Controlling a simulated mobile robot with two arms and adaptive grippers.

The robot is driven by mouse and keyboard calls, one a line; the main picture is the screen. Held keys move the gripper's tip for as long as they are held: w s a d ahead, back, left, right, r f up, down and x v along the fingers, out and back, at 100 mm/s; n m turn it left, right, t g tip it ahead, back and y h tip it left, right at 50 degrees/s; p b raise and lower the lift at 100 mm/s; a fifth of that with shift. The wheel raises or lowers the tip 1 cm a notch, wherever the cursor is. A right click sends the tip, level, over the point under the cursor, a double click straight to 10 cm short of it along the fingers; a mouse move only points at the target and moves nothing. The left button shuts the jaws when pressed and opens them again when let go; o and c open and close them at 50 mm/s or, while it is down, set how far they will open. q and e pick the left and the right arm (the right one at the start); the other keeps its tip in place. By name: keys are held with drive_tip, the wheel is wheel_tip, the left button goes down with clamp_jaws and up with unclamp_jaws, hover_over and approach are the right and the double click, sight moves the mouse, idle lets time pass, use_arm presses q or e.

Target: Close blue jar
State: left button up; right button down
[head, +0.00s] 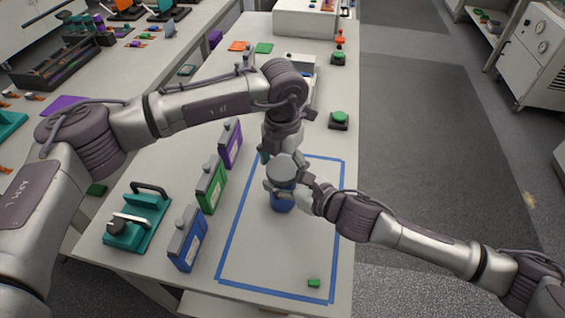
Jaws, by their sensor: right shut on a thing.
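The blue jar (282,205) stands upright inside the blue tape outline on the table. A round grey lid (283,166) is at its top; I cannot tell whether it is seated or just above the rim. My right gripper (285,189) comes in from the right and is shut on the blue jar, around its upper part. My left gripper (267,155) points down from above, right behind the lid. Its fingers are mostly hidden by the lid and its own wrist, so I cannot tell whether it is open or shut.
Purple (231,145), green (211,184) and blue (188,238) upright cases stand left of the blue tape outline (228,249). A teal device with a handle (138,222) is at the front left. A small green block (314,283) lies at the front right. The taped area's front is mostly clear.

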use_arm(q)
drive_tip(key=c, duration=0.8)
drive_tip(key=shift+o, duration=0.2)
drive_tip(key=shift+m, duration=0.9)
drive_tip(key=o, duration=1.2)
drive_tip(key=shift+o, duration=0.2)
drive_tip(key=shift+r, duration=0.15)
wheel_tip(320, 180, up, 12)
use_arm(e)
drive_tip(key=shift+c, duration=0.5)
unclamp_jaws()
